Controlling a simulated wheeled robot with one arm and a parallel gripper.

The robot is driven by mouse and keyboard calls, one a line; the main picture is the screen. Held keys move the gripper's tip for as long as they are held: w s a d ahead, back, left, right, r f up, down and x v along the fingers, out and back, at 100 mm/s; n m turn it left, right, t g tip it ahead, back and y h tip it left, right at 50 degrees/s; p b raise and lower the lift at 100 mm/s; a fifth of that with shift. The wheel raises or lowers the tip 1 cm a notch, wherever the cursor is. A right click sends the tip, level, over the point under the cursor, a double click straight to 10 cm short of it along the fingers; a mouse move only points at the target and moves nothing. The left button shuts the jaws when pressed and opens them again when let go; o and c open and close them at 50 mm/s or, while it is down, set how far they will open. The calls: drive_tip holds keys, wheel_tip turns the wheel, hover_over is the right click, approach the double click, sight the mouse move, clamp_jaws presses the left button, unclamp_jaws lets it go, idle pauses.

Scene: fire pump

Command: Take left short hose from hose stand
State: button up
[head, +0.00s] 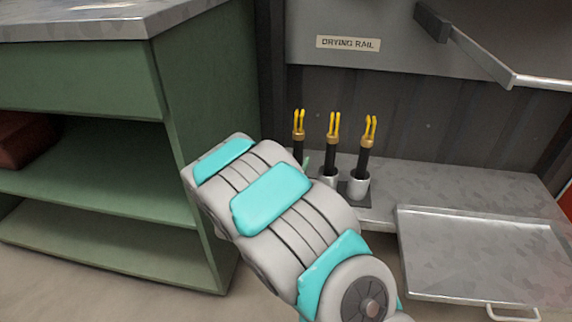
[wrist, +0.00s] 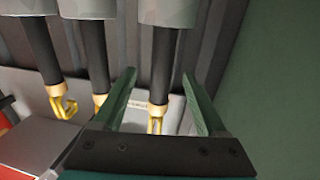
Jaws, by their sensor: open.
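Three short black hoses with brass collars and yellow forked tips stand in metal cups on the shelf. The left short hose (head: 299,134) is leftmost in the head view, its lower part hidden behind my arm. In the wrist view, which looks upside down, the left hose (wrist: 162,62) is the rightmost one. My gripper (wrist: 159,72) is open, with one green finger on each side of that hose in the picture. I see no finger touching it. The middle hose (head: 332,150) and right hose (head: 366,150) stand beside it. The hose stand's cup (head: 359,187) shows at right.
A green cabinet (head: 195,130) stands close on the left. A metal tray (head: 480,245) lies to the right of the hoses. A drying rail bar (head: 480,55) juts out at upper right. The metal shelf (head: 430,183) is bare behind the tray.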

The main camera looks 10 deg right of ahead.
sight(301, 146)
drive_tip(key=shift+r+b+x, duration=0.2)
drive_tip(key=shift+b+x, duration=0.2)
drive_tip(key=shift+x, duration=3.5)
drive_tip(key=shift+a, duration=0.15)
clamp_jaws()
